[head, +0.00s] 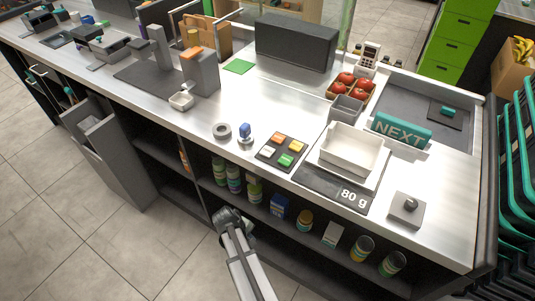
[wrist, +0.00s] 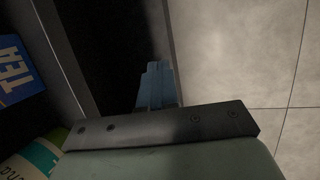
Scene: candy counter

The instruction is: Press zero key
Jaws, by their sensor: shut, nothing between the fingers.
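No key in view carries a zero mark that I can read. A dark keypad (head: 282,152) with orange, yellow, green and another coloured key lies on the counter. Right of it is the scale (head: 333,188), whose display reads 80 g, with a white tray (head: 352,150) on it. A grey box with a round dark knob (head: 407,208) stands right of the scale. My gripper (head: 229,215) is low in front of the counter's shelves, below and left of the keypad, touching none of these. The wrist view shows its blue fingers (wrist: 157,85) shut and empty.
A tape ring (head: 222,131) and a blue-topped stamp (head: 245,132) lie left of the keypad. A NEXT sign (head: 401,131) stands behind the knob box. The counter's front edge overhangs the shelves.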

